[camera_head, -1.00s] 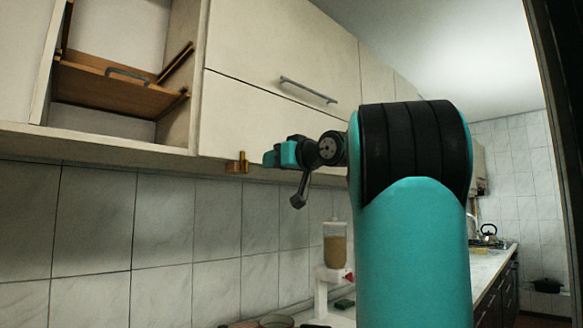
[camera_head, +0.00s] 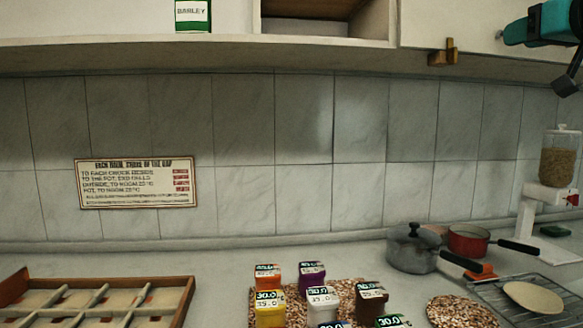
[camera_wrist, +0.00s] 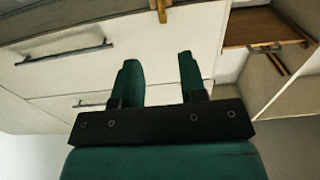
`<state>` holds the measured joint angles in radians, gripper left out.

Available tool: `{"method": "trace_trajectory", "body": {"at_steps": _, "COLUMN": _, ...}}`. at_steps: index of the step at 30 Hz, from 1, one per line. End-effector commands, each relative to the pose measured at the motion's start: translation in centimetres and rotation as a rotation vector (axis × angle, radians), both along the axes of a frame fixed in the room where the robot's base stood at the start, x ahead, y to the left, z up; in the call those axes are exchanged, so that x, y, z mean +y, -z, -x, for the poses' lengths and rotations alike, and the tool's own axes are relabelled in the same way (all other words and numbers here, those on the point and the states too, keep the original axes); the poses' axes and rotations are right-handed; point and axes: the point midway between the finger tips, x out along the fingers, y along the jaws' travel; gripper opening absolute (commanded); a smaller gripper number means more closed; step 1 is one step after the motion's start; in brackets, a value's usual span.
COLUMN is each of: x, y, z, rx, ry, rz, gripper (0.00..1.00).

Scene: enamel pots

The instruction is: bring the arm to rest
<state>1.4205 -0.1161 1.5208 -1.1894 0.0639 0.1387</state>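My gripper (camera_wrist: 158,80) shows in the wrist view with its two green fingers apart and nothing between them. It faces pale wall-cabinet fronts (camera_wrist: 65,68). In the head view part of my gripper (camera_head: 515,32) is at the upper right edge, to the right of a small brass fitting (camera_head: 443,54) under the cabinet. Most of my arm is outside the head view.
Below are a grey pot (camera_head: 412,252), a red pan (camera_head: 468,241), several labelled jars (camera_head: 322,303), a wooden divided tray (camera_head: 150,284) and a dispenser (camera_head: 557,165). A green barley box (camera_head: 192,16) stands on the shelf. An open cabinet compartment (camera_wrist: 262,27) is at right in the wrist view.

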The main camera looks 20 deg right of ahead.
Motion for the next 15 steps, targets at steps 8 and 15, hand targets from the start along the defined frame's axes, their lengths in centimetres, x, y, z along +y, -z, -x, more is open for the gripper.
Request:
{"method": "trace_trajectory", "body": {"at_steps": 8, "x": 4.4, "y": 3.9, "z": -4.8, "rx": 0.093, "ry": -0.119, "rz": -0.097, "gripper": 0.38}}
{"method": "trace_trajectory", "body": {"at_steps": 15, "x": 17.9, "y": 14.4, "z": -10.3, "rx": 0.408, "ry": -0.386, "rz": -0.245, "gripper": 0.38}}
